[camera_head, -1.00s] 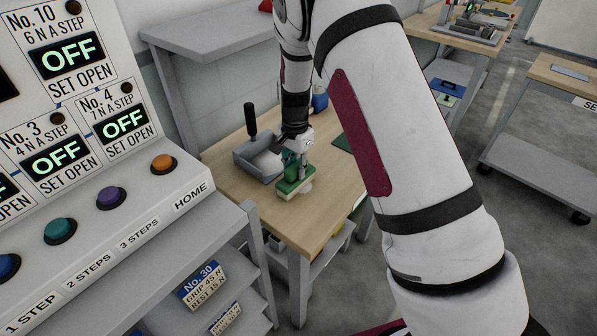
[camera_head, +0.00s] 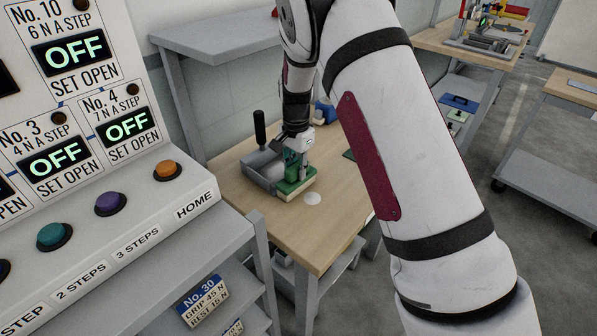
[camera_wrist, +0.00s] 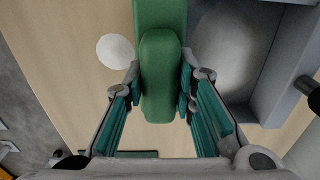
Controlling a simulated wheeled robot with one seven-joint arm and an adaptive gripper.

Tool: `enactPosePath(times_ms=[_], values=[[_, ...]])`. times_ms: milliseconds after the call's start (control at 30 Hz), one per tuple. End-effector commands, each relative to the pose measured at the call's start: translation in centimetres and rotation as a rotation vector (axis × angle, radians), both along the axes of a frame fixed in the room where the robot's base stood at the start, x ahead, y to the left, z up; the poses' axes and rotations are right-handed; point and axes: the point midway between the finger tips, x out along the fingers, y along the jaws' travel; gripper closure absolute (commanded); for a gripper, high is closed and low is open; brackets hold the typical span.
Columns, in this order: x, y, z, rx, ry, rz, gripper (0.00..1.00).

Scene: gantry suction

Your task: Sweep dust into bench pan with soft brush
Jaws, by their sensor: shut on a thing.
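My gripper (camera_head: 297,160) is shut on the green grip of the soft brush (camera_head: 294,188), which has pale bristles below. In the wrist view the fingers press both sides of the brush grip (camera_wrist: 161,75). The grey bench pan (camera_head: 258,174) with an upright black handle stands on the wooden bench, left of the brush. In the wrist view the pan (camera_wrist: 262,100) lies close to the right of the brush. A whitish round patch, apparently the dust (camera_head: 313,198), lies on the bench right of the brush; the wrist view shows it too (camera_wrist: 115,51).
The wooden bench top (camera_head: 303,238) is clear toward its front. A dark green flat item (camera_head: 349,154) and a blue object (camera_head: 323,111) sit farther back. A control panel (camera_head: 90,165) fills the left, and a grey shelf (camera_head: 215,40) stands behind.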

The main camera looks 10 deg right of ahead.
Motion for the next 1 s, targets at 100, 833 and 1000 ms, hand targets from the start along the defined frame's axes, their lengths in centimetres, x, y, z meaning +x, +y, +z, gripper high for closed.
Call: enactPosePath(times_ms=[100,833,1000], values=[[-0.2,0.0,-0.4,-0.001,0.004,0.0,1.0],[-0.1,0.0,6.6,-0.001,0.002,0.0,1.0],[-0.1,0.0,6.9,-0.001,0.002,0.0,1.0]])
